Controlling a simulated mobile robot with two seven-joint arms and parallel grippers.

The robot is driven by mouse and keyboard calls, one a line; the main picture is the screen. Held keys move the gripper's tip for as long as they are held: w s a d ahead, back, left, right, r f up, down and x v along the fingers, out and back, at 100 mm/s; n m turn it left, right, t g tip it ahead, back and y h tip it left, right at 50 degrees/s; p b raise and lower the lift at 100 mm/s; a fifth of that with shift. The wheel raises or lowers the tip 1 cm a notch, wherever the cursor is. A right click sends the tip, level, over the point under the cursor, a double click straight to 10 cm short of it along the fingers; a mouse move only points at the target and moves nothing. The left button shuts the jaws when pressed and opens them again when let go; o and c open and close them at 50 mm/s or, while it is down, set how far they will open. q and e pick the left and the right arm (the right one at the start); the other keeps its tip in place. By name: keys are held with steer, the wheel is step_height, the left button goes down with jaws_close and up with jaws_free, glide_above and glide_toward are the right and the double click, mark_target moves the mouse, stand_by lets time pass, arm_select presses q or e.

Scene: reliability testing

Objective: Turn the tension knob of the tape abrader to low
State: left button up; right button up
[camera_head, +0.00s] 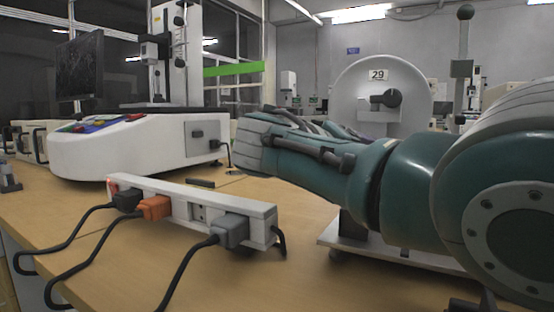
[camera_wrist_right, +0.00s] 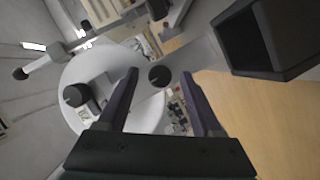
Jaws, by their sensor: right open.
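A second small round black knob (camera_wrist_right: 160,75) appears between the fingertips of my right gripper (camera_wrist_right: 159,76). The gripper is open, with a gap on both sides of that knob. I cannot tell how far off the knob is. My left gripper is not in view.
A white power strip (camera_head: 190,201) with several plugs and cables lies on the wooden table (camera_head: 130,250). A white instrument (camera_head: 150,145) stands behind it. In the right wrist view, a dark boxy part (camera_wrist_right: 255,40) is close at upper right.

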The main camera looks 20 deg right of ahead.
steer(key=shift+s+a+r, duration=0.1)
steer(key=shift+a, duration=0.2)
steer(key=p+v, duration=0.2)
steer(key=v, duration=0.7)
steer(key=shift+s+a+r, duration=0.1)
steer(key=shift+a, duration=0.1)
